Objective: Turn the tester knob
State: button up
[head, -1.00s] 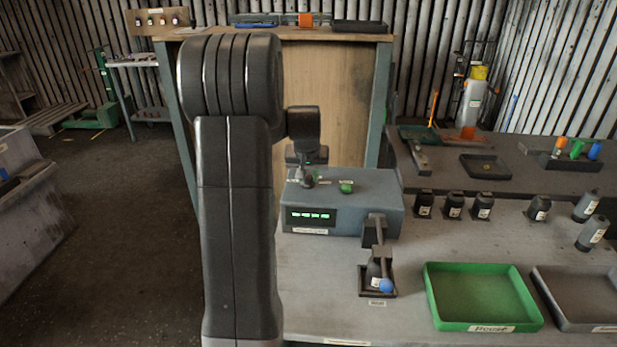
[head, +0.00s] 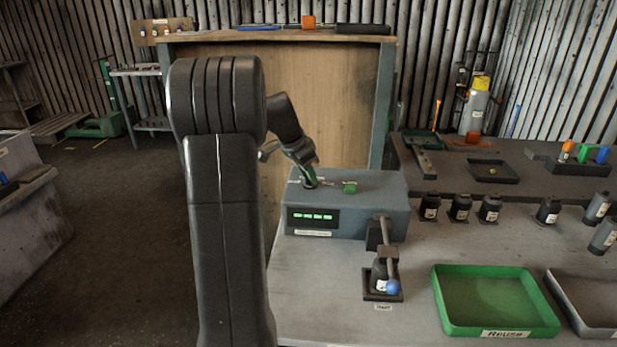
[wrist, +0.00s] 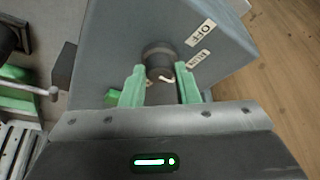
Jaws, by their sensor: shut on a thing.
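The tester is a blue-grey box (head: 385,205) on the bench, with a lit green display (head: 312,217) on its front. Its dark round knob (wrist: 156,52) stands on the top face, and the wrist view shows OFF (wrist: 201,33) and RUN (wrist: 198,59) labels beside it. A pale mark shows on the knob's near side; which label it points at I cannot tell. My gripper (wrist: 160,88) has its green fingers shut on the knob, one on each side. In the head view my gripper (head: 306,170) comes down tilted onto the knob, hiding much of it.
A green button (head: 349,187) sits on the tester's top, right of the knob. In front stands a fixture with a lever and blue ball (head: 393,287). A green tray (head: 495,330) and several dark bottles (head: 460,208) are to the right.

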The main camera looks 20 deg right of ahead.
jog(key=shift+w+m+g, duration=0.1)
jog(key=shift+m+g, duration=0.4)
jog(key=shift+m, duration=0.8)
jog(key=o, duration=1)
jog(key=shift+c, duration=0.2)
jog(key=v, duration=1.4)
jog(key=shift+w, duration=0.15)
jog(key=shift+f, duration=0.15)
